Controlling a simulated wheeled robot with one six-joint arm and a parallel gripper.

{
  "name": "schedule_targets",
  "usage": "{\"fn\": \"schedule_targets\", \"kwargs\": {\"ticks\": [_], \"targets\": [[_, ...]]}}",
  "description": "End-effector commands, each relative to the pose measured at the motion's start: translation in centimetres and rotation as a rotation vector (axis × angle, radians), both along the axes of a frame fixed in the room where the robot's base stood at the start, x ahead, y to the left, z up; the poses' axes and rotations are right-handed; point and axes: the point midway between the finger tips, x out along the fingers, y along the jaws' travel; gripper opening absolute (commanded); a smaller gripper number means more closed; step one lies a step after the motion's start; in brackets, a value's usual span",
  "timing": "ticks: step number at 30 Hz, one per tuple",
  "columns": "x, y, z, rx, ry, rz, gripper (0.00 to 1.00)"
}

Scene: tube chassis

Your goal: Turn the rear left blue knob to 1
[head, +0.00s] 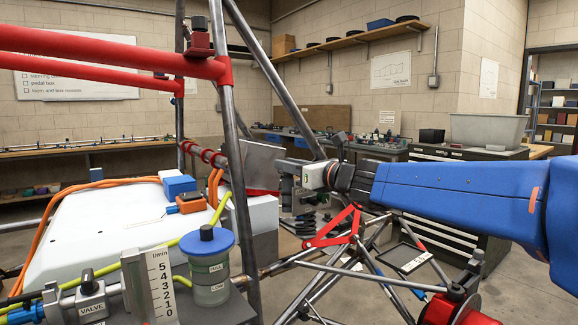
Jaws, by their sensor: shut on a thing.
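My gripper (284,179) reaches in from the right on my blue arm and is at the middle of the view, by the tube frame. It is shut at the upper end of a black ribbed damper (305,222). The rear left blue knob cannot be made out; the jaws seem to be closed on it and hide it. Its setting and any scale marks by it cannot be read from here.
Dark chassis tubes (240,150) and a red bar (110,50) stand left of my gripper. A red bracket (333,230) is just below. Drawer cabinets stand behind.

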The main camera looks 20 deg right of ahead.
Motion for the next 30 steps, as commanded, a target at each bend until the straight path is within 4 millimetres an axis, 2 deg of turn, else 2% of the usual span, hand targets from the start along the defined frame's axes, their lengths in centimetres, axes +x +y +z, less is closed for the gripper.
{"fn": "schedule_targets", "kwargs": {"ticks": [1, 2, 4, 17, 30], "targets": [[0.0, 0.0, 0.0, 0.0, 0.0, 0.0, 0.0], [0.0, 0.0, 0.0, 0.0, 0.0, 0.0, 0.22], [0.0, 0.0, 0.0, 0.0, -0.001, 0.0, 0.39], [-0.6, -0.3, 0.1, -0.001, -0.001, 0.0, 0.39], [-6.4, -3.0, 0.1, -0.001, -0.003, -0.003, 0.39]]}}
